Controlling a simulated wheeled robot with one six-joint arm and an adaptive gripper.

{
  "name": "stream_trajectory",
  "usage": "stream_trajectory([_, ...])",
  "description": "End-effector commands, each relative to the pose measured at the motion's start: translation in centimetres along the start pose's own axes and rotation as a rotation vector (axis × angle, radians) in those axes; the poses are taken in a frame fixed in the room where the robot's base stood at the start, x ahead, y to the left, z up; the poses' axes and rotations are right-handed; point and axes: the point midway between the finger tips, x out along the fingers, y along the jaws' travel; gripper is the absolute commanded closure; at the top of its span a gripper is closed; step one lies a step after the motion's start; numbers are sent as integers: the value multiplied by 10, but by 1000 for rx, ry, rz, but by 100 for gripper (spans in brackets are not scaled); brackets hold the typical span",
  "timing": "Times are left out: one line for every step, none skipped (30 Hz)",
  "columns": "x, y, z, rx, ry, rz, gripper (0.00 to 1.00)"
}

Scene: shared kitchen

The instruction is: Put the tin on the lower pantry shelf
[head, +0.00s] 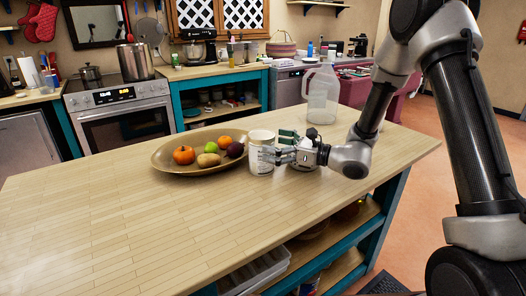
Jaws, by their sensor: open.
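A white cylindrical container with a printed label (260,163), which looks like the tin, stands upright on the wooden island top, just right of the oval tray. My gripper (277,152) reaches in from the right, low over the counter, with its fingers pointing left at the tin. The fingers are open and right beside the tin, overlapping its right side in the picture. I cannot tell whether they touch it. The tin rests on the counter. I cannot make out which shelf, if any in view, is the pantry shelf.
A brown oval tray (170,167) with several fruits lies left of the tin. A clear jug (322,98) stands behind my gripper. Another white object, partly hidden, is behind the gripper. The island's front left top is bare. Open shelves (340,268) are beneath it.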

Motion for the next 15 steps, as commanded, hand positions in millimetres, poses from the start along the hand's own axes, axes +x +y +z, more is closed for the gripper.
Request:
stream_trajectory([7, 0, 0, 0, 0, 2, 0])
stream_trajectory([12, 0, 0, -1, 0, 3, 0])
stream_trajectory([19, 0, 1, -2, -1, 5, 0])
stream_trajectory([24, -1, 1, -2, -1, 4, 0])
stream_trajectory([29, -1, 1, -2, 0, 3, 0])
stream_trajectory([35, -1, 1, -2, 1, 4, 0])
stream_trajectory([38, -1, 1, -2, 0, 3, 0])
stream_trajectory([41, -1, 1, -2, 0, 2, 0])
stream_trajectory([43, -2, 1, -1, 0, 1, 0])
stream_trajectory([43, -2, 1, -1, 0, 1, 0])
stream_trajectory([43, -2, 1, -1, 0, 0, 0])
stream_trajectory([43, -2, 1, -1, 0, 0, 0])
stream_trajectory([43, -2, 1, -1, 0, 0, 0])
stream_trajectory([43, -2, 1, -1, 0, 0, 0])
stream_trajectory([43, -2, 1, -1, 0, 0, 4])
